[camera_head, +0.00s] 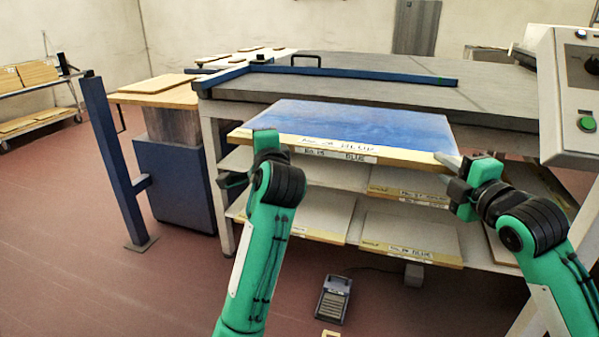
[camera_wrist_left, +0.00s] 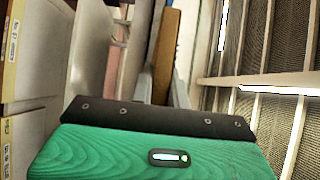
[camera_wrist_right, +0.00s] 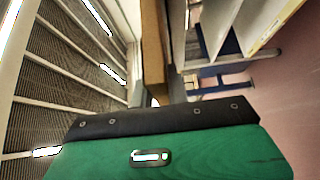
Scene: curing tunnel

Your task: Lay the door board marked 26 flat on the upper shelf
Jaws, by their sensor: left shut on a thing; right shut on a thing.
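The door board (camera_head: 350,122) has a blue top face and a pale wooden front edge with writing and a label; the lettering is too small to read surely. It is held roughly level in front of the rack, below the bench top. My left gripper (camera_head: 250,160) is shut on its front edge near the left corner. My right gripper (camera_head: 457,170) is shut on it near the right front corner. The board shows edge-on as a brown strip in the left wrist view (camera_wrist_left: 166,50) and right wrist view (camera_wrist_right: 154,45). The board partly hides the upper shelf beneath it.
Labelled boards lie in the rack below, including one lower right (camera_head: 410,235). A grey bench top (camera_head: 370,90) with a blue bar is above. A blue post (camera_head: 115,160) stands left, a control box (camera_head: 575,95) right. A foot pedal (camera_head: 334,298) is on the floor.

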